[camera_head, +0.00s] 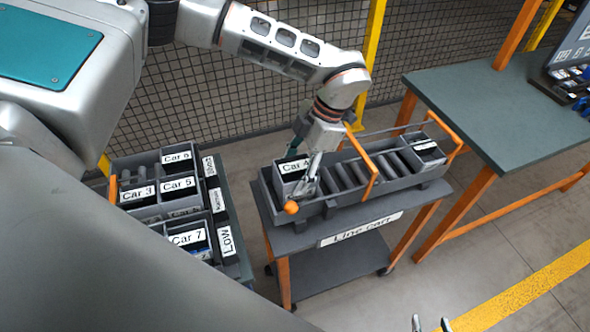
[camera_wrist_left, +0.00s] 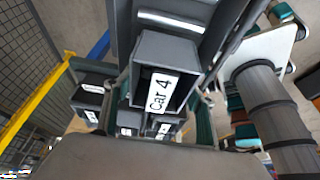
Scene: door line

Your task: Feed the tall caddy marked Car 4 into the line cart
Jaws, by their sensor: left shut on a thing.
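The dark grey caddy marked Car 4 (camera_head: 292,177) is at the left end of the line cart (camera_head: 335,238). It also shows in the wrist view (camera_wrist_left: 178,52), its label facing the camera. My left gripper (camera_head: 312,172) is shut on the caddy. The caddy is over or in the left end of the cart's roller tray; I cannot tell whether it rests on the rollers. Bare rollers (camera_head: 350,174) run to its right. Another caddy (camera_head: 428,149) sits at the tray's right end. Two fingertips of my right gripper (camera_head: 431,325) show apart at the bottom edge.
A rack at left holds several caddies, among them Car 3 (camera_head: 137,193), Car 5 (camera_head: 178,185) and Car 7 (camera_head: 188,238). An orange hoop (camera_head: 373,165) crosses the cart's tray. A green-topped table (camera_head: 490,108) stands at right. Open floor lies in front.

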